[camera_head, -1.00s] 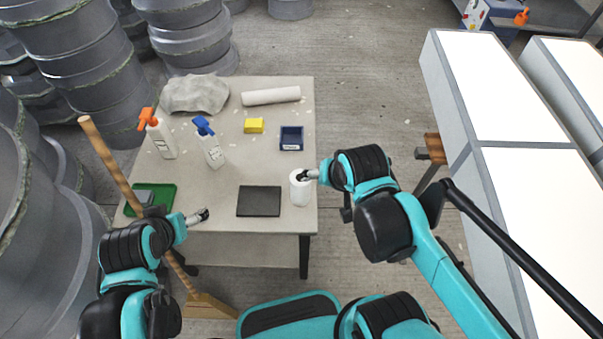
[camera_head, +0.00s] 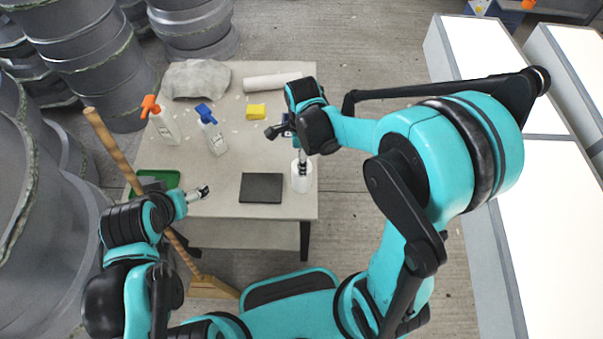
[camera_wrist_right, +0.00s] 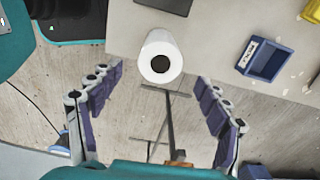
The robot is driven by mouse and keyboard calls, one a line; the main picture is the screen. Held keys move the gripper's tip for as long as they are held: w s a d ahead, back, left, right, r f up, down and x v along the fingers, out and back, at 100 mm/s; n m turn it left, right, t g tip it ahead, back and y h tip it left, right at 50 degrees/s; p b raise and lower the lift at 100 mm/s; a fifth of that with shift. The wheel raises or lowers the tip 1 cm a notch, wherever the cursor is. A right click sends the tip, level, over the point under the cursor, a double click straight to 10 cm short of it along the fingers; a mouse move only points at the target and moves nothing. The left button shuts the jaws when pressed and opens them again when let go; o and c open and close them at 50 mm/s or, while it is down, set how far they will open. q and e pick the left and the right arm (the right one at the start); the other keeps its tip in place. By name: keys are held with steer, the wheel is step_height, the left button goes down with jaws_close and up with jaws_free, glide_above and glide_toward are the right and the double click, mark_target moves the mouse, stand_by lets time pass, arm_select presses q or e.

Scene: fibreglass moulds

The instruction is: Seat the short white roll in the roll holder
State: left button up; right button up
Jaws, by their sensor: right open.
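The short white roll (camera_head: 301,181) stands upright near the right front edge of the table. In the right wrist view the roll (camera_wrist_right: 156,45) shows its end with a dark core hole, lying ahead of the fingers. My right gripper (camera_head: 302,158) points down above the roll. Its fingers are open in the wrist view (camera_wrist_right: 158,80), with no grip on the roll; contact cannot be told. My left gripper (camera_head: 202,192) hangs over the table's left front part, its jaw state too small to tell. I cannot make out a roll holder.
A black pad (camera_head: 261,188) lies left of the roll. A small blue bin (camera_wrist_right: 270,60), a yellow block (camera_head: 257,111), spray bottles (camera_head: 211,134), a long white roll (camera_head: 272,81) and a green tray (camera_head: 165,178) are on the table. The middle is clear.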

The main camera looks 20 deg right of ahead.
steer(key=shift+f+m, duration=0.3)
steer(key=shift+f, duration=0.1)
step_height(320, 180, down, 2)
steer(key=shift+b, duration=0.45)
step_height(320, 180, down, 5)
steer(key=shift+f+b, duration=0.2)
steer(key=shift+b, duration=1.05)
steer(key=c, duration=1.4)
